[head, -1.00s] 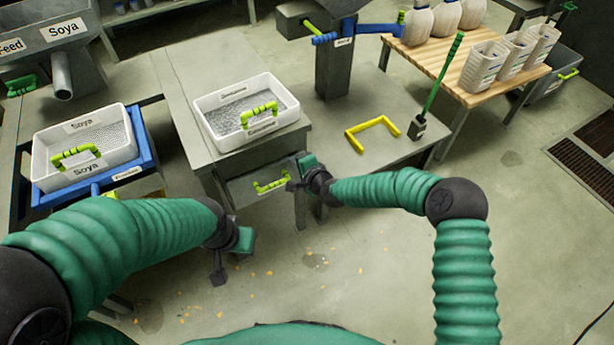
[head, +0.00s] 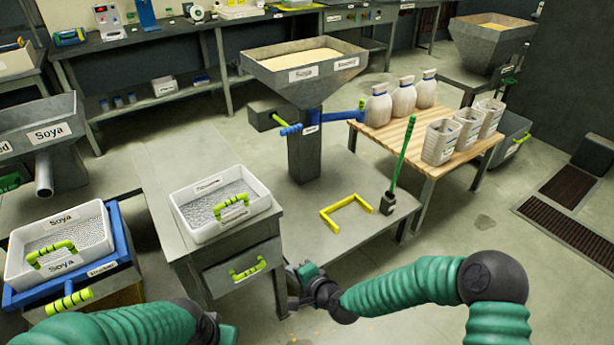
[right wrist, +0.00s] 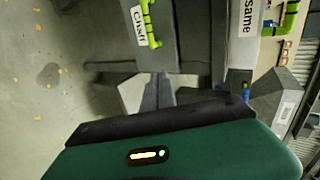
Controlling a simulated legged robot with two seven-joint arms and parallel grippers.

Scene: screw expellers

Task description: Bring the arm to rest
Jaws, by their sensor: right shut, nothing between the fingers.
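My right arm comes in from the right, and its green and dark gripper (head: 291,288) hangs in front of the grey table's right leg, low in the head view. It is shut and empty, a little right of and below a grey drawer with a lime-green handle (head: 248,269), apart from that handle. In the right wrist view the drawer front shows with a Chaff label (right wrist: 141,25). My left arm (head: 130,325) lies along the bottom left; its gripper is mostly cut off by the lower picture edge, and its fingers are hidden.
A white tray (head: 183,199) of grey grains stands on the drawer table. A Soya tray (head: 18,243) sits in a blue frame at left. A hopper (head: 262,68), a yellow bracket (head: 328,217) and a green-handled brush (head: 402,160) stand behind.

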